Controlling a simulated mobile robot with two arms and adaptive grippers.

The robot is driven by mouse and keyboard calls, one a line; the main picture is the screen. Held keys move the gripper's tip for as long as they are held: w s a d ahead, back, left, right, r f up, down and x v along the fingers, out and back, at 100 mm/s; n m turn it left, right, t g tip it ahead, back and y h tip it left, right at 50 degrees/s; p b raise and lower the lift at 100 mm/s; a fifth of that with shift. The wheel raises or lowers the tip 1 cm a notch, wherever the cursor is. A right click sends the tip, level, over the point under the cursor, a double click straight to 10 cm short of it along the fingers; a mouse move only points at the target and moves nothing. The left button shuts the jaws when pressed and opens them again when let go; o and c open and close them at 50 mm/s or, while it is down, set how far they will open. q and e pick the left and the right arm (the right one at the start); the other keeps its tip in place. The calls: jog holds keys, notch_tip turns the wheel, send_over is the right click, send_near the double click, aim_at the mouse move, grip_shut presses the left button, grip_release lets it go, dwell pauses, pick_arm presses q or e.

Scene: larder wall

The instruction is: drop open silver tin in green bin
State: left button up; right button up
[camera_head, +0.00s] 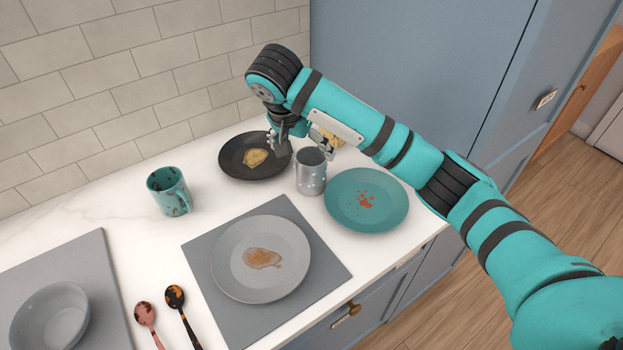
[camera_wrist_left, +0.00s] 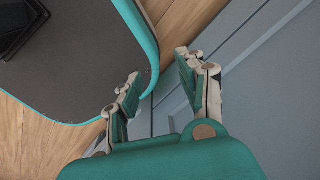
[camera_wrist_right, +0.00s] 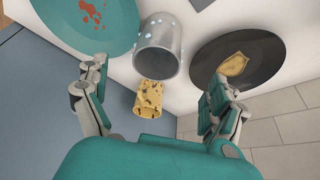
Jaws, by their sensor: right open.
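A silver tin (camera_head: 311,172), open at the top and dotted with pale spots, stands upright on the white counter. It also shows in the right wrist view (camera_wrist_right: 157,45), with its dark open mouth toward me. My right gripper (camera_head: 299,142) is above and just behind the tin; its fingers are spread and empty. In the right wrist view, the right gripper (camera_wrist_right: 150,75) has the tin ahead between its fingers, apart from them. My left gripper (camera_wrist_left: 158,66) is open and empty, seen only in the left wrist view, away from the counter. No green bin is in view.
A teal plate (camera_head: 345,205) with red stains is right of the tin, a dark plate (camera_head: 235,165) left. A yellow speckled object (camera_wrist_right: 148,98) is close behind it. A grey plate (camera_head: 230,270), teal mug (camera_head: 165,197), spoons (camera_head: 176,302) and grey bowl (camera_head: 50,325) stand nearer.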

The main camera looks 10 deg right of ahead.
aim_at(311, 167)
jog(key=p+x, duration=0.1)
jog(key=x, duration=0.3)
jog(key=shift+w+f, duration=0.1)
jog(key=shift+f, duration=0.05)
jog(key=shift+s+p+x, duration=0.1)
jog(key=shift+p+x, duration=0.35)
jog(key=shift+x, duration=1.05)
jog(key=shift+s+p+x, duration=0.15)
jog(key=shift+p+x, duration=0.25)
jog(key=shift+x, duration=1.05)
jog(key=shift+c, duration=0.4)
jog(key=c, duration=1.3)
